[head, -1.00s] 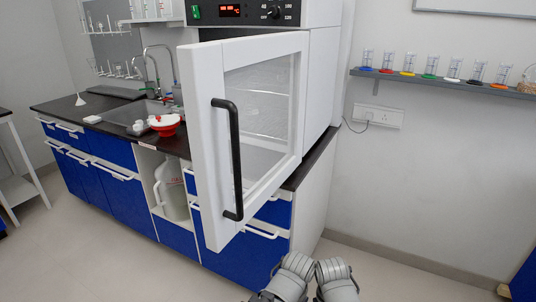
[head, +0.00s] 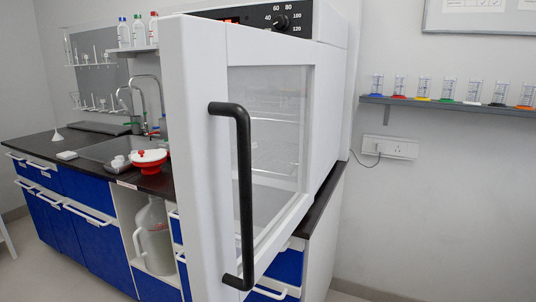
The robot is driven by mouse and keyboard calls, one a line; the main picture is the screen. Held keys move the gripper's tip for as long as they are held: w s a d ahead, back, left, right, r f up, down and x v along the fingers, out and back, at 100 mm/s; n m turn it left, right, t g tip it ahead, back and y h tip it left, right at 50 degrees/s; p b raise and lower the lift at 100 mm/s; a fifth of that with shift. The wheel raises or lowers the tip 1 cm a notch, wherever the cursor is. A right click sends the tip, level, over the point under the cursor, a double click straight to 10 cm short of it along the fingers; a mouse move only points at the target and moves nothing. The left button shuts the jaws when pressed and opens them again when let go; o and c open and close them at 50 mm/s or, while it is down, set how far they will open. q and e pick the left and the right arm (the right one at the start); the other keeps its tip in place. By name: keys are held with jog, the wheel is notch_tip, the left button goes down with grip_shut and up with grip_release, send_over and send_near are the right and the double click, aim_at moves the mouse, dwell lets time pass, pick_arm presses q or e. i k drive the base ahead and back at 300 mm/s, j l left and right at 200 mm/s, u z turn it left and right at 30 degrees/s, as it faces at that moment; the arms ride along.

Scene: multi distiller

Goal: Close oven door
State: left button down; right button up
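The white oven (head: 340,100) stands on a dark counter, its control panel partly hidden by its door. The oven door (head: 195,130) is wide open, swung out toward me, with a glass window (head: 270,130) showing the wire racks behind it. A long black vertical handle (head: 244,190) is on the door's outer face. Neither of my grippers is in the head view, and nothing touches the door or handle.
A dark counter (head: 45,143) with blue cabinets runs to the left, holding a sink and a red-and-white vessel (head: 148,160). A large jug (head: 154,235) stands in the open cabinet. A wall shelf (head: 450,104) with coloured-base cylinders is at right.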

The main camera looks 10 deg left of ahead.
aim_at(242, 103)
jog(key=i+j, duration=0.4)
jog(key=k+u, duration=0.1)
jog(key=k, duration=1.25)
